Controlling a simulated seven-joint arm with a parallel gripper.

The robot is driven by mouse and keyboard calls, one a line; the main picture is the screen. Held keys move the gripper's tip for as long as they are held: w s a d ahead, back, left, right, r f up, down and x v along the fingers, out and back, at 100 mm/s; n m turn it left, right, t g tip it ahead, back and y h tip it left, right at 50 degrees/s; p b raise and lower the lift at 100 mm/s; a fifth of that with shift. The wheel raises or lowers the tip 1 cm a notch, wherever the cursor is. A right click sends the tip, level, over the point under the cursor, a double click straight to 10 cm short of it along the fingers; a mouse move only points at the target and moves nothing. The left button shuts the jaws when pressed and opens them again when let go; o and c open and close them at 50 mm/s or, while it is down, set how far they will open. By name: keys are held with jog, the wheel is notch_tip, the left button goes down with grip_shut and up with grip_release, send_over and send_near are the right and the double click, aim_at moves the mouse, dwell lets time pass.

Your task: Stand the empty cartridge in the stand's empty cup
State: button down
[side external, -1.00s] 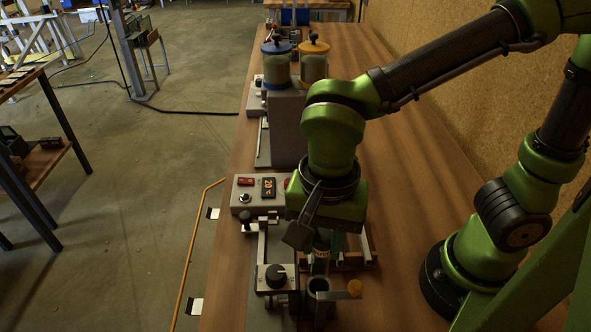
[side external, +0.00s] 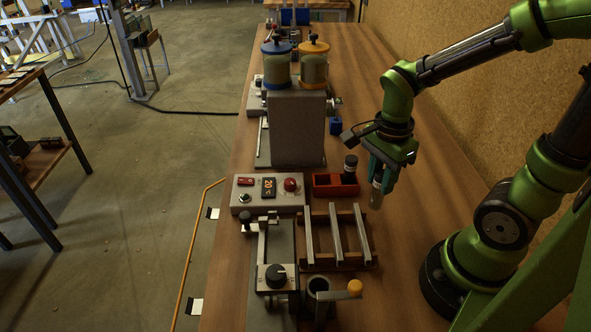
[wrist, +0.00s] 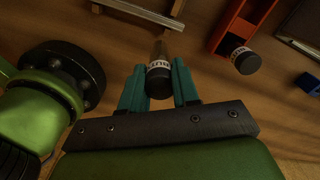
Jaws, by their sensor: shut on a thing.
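My gripper (side external: 381,176) is shut on the cartridge (side external: 376,197), which hangs roughly upright, slightly tilted, to the right of the red stand (side external: 335,190). In the wrist view the cartridge (wrist: 160,72) sits between the teal fingertips (wrist: 159,88), with its black cap and white lettered band towards the camera. Its body looks clear. The red stand also shows in the wrist view (wrist: 226,32). A second black-capped cartridge (side external: 350,168) stands at its right end. The left part of the stand looks open and free. The stand's inside is hard to make out.
A control box (side external: 268,194) with a red display is left of the stand. A rack with metal rails (side external: 337,236) lies in front of it. A grey dispenser with two jars (side external: 297,125) stands behind. A small blue block (side external: 336,126) is near it.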

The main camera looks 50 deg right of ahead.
jog(key=shift+w+d+f, duration=0.15)
jog(key=shift+w+f, duration=0.65)
jog(key=shift+w, duration=1.75)
jog(key=shift+w+d+f, duration=0.15)
jog(key=shift+w+f, duration=0.7)
jog(key=shift+w, duration=1.65)
jog(key=shift+w+d+f, duration=0.15)
jog(key=shift+w+f, duration=0.65)
jog(key=shift+w, duration=1.75)
jog(key=shift+f, duration=0.15)
jog(key=c, duration=0.8)
grip_release()
